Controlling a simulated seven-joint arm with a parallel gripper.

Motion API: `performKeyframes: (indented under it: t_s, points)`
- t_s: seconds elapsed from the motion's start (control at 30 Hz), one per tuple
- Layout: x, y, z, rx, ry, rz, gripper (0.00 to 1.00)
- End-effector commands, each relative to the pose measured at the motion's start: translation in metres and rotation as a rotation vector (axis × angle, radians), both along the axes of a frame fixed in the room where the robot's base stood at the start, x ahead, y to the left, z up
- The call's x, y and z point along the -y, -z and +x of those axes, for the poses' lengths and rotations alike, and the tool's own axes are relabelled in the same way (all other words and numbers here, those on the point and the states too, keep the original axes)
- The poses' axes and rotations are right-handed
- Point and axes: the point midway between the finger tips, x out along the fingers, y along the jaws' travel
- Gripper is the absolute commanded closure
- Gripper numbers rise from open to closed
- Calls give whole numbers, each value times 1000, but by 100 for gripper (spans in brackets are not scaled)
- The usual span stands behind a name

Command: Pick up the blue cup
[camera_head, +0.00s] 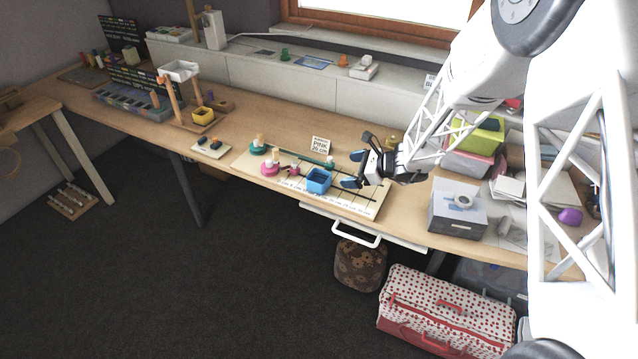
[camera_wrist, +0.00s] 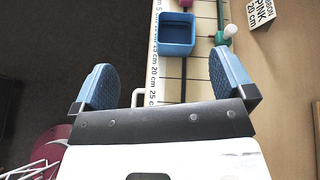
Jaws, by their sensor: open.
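The blue cup (camera_head: 318,181) is a small square open-topped box. It stands on the cream measuring board (camera_head: 366,207) on the desk. In the wrist view the blue cup (camera_wrist: 176,35) lies ahead of my gripper, apart from it, a little above the gap between the fingers. My gripper (camera_head: 352,168) is to the right of the cup in the head view, with its blue-padded fingers apart. In the wrist view my gripper (camera_wrist: 165,87) is open and empty. The cup's inside looks empty.
Pink and teal spools (camera_head: 268,167) stand left of the cup. A "pink 20 cm" card (camera_head: 321,145) stands behind it. A grey box (camera_head: 458,208) is to the right. A white handle (camera_head: 357,235) sticks out below the desk's front edge.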

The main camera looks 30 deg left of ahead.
Motion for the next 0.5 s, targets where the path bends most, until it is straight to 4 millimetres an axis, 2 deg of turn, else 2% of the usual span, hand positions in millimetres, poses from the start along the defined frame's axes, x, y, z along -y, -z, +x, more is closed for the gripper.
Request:
performKeyframes:
  t_s: [0.03,0.23,0.4,0.5]
  points:
    - [-10,15,3,-29,20,9,0]
    - [-38,55,15,-116,97,44,0]
    - [-50,72,19,-155,132,60,0]
    - [-52,76,20,-162,139,62,0]
